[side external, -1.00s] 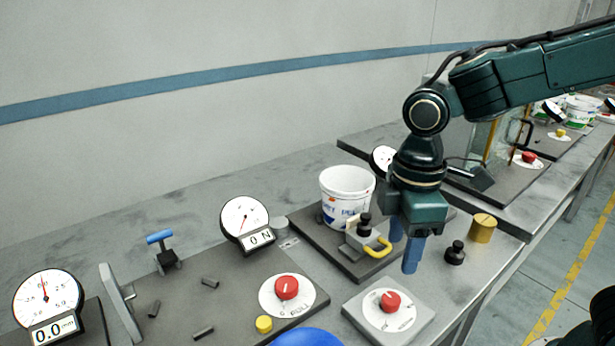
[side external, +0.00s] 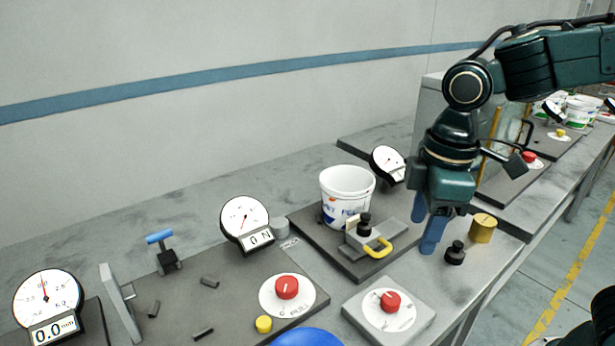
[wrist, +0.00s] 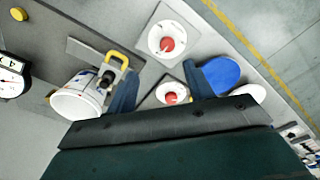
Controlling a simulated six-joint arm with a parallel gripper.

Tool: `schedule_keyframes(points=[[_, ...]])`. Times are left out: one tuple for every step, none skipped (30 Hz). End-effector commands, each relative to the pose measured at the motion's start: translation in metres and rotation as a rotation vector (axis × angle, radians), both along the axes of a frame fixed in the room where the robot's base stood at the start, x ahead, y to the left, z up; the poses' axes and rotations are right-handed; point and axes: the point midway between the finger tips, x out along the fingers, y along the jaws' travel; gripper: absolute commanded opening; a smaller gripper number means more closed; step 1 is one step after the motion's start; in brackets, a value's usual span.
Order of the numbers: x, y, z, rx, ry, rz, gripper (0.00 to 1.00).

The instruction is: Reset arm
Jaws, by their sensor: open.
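My gripper (side external: 427,226) has two blue fingers pointing down. It hangs over the bench, apart from the things around it, and its jaws are open and empty. In the side view it is right of the grey block with the yellow handle (side external: 378,248) and near the small black knobbed weight (side external: 455,254). In the wrist view the blue fingers of my gripper (wrist: 160,92) stand wide apart, with a red-knobbed dial (wrist: 171,98) seen between them.
A white bucket (side external: 345,186) stands on a dark plate behind the handled block. A brass cylinder (side external: 482,229) stands to the right. A red-knobbed dial box (side external: 391,303) sits in front. A round gauge (side external: 388,165) is behind my gripper. Open air lies above the bench.

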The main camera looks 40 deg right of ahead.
Motion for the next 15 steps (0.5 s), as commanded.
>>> schedule_keyframes(points=[[-0.004,-0.008,0.005,0.01,-0.024,-0.043,0.52],[-0.007,-0.012,0.007,0.016,-0.037,-0.071,0.52],[-0.011,-0.018,0.01,0.025,-0.055,-0.11,0.52],[-0.014,-0.022,0.012,0.031,-0.067,-0.139,0.52],[-0.018,-0.026,0.014,0.037,-0.081,-0.17,0.52],[-0.022,-0.032,0.017,0.047,-0.1,-0.21,0.52],[-0.025,-0.036,0.019,0.054,-0.115,-0.24,0.52],[-0.028,-0.04,0.021,0.061,-0.128,-0.27,0.52],[-0.033,-0.045,0.022,0.07,-0.146,-0.31,0.52],[-0.037,-0.049,0.024,0.078,-0.16,-0.338,0.52],[-0.04,-0.053,0.025,0.085,-0.175,-0.369,0.52],[-0.045,-0.057,0.027,0.095,-0.194,-0.408,0.52],[-0.048,-0.061,0.028,0.102,-0.207,-0.438,0.52],[-0.052,-0.064,0.028,0.11,-0.22,-0.467,0.52],[-0.057,-0.068,0.029,0.12,-0.239,-0.506,0.52]])
